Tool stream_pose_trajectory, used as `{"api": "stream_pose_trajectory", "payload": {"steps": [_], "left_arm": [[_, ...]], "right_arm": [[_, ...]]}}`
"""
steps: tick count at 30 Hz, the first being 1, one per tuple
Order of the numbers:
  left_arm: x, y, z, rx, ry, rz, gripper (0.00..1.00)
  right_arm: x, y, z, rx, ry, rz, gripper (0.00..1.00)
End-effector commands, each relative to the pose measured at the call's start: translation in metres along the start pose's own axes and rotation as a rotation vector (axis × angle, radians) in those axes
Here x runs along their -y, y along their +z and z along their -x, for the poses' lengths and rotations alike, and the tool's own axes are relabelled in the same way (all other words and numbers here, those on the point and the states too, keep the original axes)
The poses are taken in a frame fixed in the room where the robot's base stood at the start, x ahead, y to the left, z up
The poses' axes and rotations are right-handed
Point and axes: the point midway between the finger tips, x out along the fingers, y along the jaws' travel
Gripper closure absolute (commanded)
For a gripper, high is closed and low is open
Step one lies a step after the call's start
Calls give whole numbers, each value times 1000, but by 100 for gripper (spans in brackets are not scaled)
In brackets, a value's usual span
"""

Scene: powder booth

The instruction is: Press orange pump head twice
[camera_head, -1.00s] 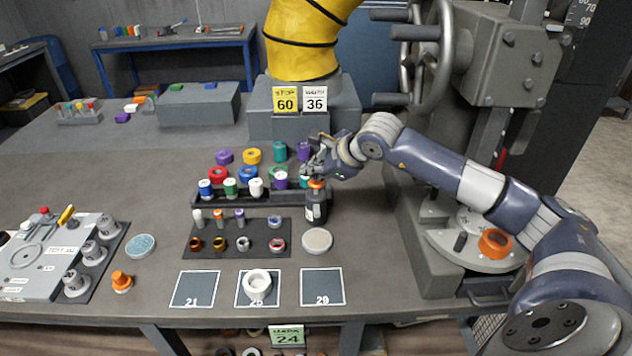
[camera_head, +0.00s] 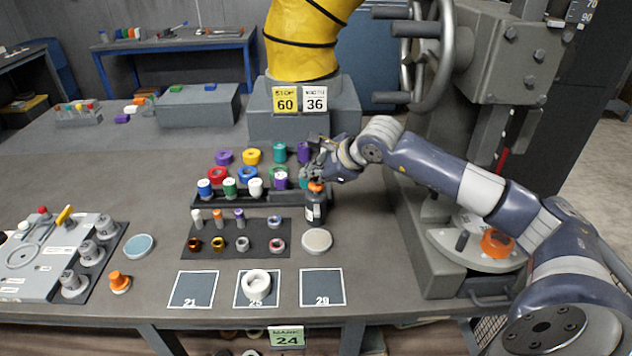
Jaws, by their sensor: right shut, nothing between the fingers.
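A dark bottle (camera_head: 315,208) with a pale label stands upright on the table, right of the black mat. Its orange pump head (camera_head: 316,187) shows on top. My right gripper (camera_head: 315,178) is shut and empty, pointing down just above the pump head. Whether the fingertips touch the orange head cannot be made out at this size. The gripper hides part of the coloured rolls behind it. My left gripper is not in view.
A black rack (camera_head: 240,199) with several coloured rolls stands left of the bottle. A round pale disc (camera_head: 317,240) lies in front. A grey machine with a handwheel (camera_head: 447,60) stands at the right. Numbered squares (camera_head: 322,288) lie along the front edge.

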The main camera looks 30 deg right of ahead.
Motion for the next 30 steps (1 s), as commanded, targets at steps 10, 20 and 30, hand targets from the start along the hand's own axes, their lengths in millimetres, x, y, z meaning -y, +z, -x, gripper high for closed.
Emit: {"api": "stream_pose_trajectory", "payload": {"steps": [10,20,30], "left_arm": [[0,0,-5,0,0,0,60],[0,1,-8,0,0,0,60],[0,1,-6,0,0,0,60]], "right_arm": [[-4,-4,-4,-4,3,0,100],[-5,-5,-6,-4,4,-1,100],[-4,-4,-4,-4,4,-1,100]]}}
